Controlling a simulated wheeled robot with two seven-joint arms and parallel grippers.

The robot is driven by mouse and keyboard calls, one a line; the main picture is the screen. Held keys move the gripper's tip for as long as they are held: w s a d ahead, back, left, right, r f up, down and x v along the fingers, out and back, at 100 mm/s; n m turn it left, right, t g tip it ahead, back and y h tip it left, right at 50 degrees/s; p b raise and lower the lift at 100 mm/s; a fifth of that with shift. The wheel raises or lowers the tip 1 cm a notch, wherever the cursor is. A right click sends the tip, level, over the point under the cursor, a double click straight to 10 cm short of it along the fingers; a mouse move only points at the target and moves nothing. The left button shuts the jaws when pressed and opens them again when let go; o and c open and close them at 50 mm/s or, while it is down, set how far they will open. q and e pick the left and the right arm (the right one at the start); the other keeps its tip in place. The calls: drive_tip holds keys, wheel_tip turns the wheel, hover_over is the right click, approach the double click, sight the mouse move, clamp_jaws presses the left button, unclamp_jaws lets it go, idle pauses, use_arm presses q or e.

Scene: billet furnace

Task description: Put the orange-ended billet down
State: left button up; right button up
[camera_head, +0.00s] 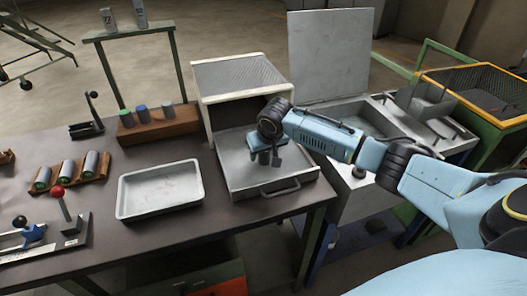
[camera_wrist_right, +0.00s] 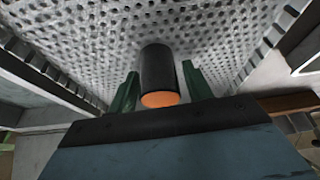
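The orange-ended billet (camera_wrist_right: 158,75) is a dark cylinder with its orange end toward the camera in the right wrist view. In the head view my right gripper (camera_head: 266,157) points down over the pulled-out metal drawer (camera_head: 240,176) of the box on the bench. In the wrist view a perforated grey surface (camera_wrist_right: 90,40) lies beyond the billet. I cannot tell whether the billet touches it. My left gripper is not in view.
An empty white tray (camera_head: 160,189) stands left of the drawer. A wooden block (camera_head: 158,124) holds upright billets; a wooden rack (camera_head: 70,172) holds several lying billets. A red-knobbed lever (camera_head: 58,192) stands at front left. An open metal bin (camera_head: 365,118) is right of the bench.

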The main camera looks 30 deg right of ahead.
drive_tip(key=shift+o, duration=0.6)
drive_tip(key=shift+r, duration=0.3)
drive_tip(key=p+v, duration=0.2)
drive_tip(key=v, duration=0.9)
drive_tip(key=shift+r, duration=0.3)
drive_tip(key=shift+s, duration=0.1)
